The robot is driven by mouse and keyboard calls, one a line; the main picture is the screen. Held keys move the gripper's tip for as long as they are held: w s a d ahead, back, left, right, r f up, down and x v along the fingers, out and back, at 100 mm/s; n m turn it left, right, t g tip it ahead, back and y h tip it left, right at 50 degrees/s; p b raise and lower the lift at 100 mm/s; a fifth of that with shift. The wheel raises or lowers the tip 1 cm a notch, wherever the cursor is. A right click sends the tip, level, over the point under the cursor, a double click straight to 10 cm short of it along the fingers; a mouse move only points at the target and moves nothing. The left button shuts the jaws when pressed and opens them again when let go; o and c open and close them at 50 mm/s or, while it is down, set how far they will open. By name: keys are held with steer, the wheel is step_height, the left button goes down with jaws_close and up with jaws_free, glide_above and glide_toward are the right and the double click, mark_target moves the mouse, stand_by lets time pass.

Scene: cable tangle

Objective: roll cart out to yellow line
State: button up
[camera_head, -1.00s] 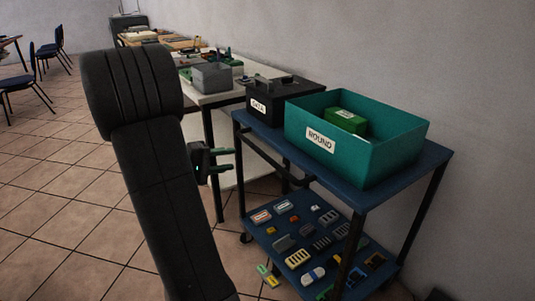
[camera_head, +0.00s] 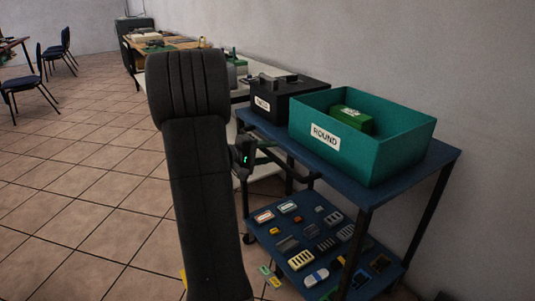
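The cart (camera_head: 440,163) is a blue two-shelf trolley with dark posts, standing along the wall at right. Its dark handle bar (camera_head: 292,172) sticks out at the end facing my arm. My gripper (camera_head: 264,150) is at the handle's left part, with its dark body and a small green light showing. The fingers are small and dark against the bar, so I cannot tell whether they are around it or closed. A small yellow patch (camera_head: 183,274) shows on the floor beside my arm at lower left, mostly hidden; it may be part of the yellow line.
A teal bin labelled ROUND (camera_head: 381,150) with a green box inside and a black labelled case (camera_head: 270,100) stand on the cart's top. Several small parts lie on the lower shelf (camera_head: 262,235). A table stands behind. Tiled floor (camera_head: 85,215) at left is clear; chairs (camera_head: 35,88) stand far left.

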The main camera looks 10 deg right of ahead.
jaws_close()
